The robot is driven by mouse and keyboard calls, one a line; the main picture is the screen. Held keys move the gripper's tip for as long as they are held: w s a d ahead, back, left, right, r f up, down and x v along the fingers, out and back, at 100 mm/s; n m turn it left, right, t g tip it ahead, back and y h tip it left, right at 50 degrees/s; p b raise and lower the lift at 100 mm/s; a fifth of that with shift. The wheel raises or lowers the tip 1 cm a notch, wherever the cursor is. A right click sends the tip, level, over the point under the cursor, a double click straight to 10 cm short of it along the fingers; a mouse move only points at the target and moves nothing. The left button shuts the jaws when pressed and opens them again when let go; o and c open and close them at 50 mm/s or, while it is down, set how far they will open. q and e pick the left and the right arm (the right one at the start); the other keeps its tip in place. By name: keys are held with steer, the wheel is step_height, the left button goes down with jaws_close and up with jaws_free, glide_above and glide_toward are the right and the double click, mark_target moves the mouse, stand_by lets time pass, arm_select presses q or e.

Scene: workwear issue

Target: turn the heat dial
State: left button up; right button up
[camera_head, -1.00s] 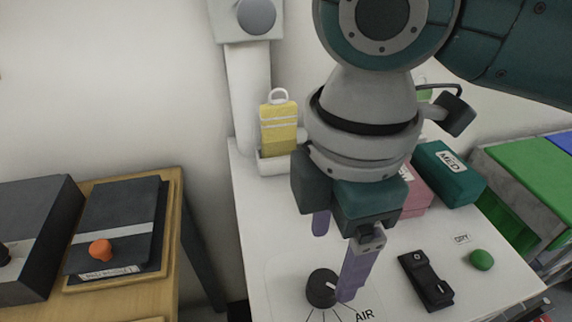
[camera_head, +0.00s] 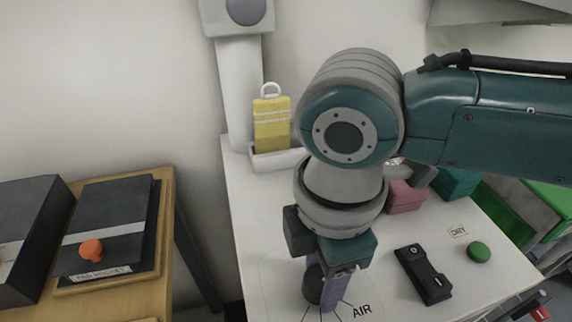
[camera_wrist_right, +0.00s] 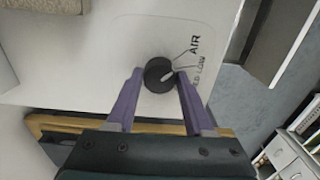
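The black round dial (camera_head: 313,284) is on the white table near its front left, with printed lines and the word AIR beside it. My left gripper is out of view.
A black device (camera_head: 425,274) and a green button (camera_head: 479,252) by a DRY label are right of the dial. A yellow tagged item (camera_head: 271,125) stands in a white holder behind. Pink (camera_head: 405,197) and teal (camera_head: 456,183) boxes are at the back right. A wooden desk (camera_head: 166,215) is left.

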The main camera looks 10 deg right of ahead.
jaws_close()
steer(key=shift+r+m+p, duration=0.15)
steer(key=shift+m+p, duration=0.25)
steer(key=shift+p, duration=0.15)
steer(key=shift+m+p, duration=0.9)
steer(key=shift+p, duration=0.1)
steer(key=shift+a+m+p, duration=0.1)
steer(key=shift+m+p, duration=0.8)
steer(key=shift+m, duration=0.7)
steer(key=shift+p, duration=0.3)
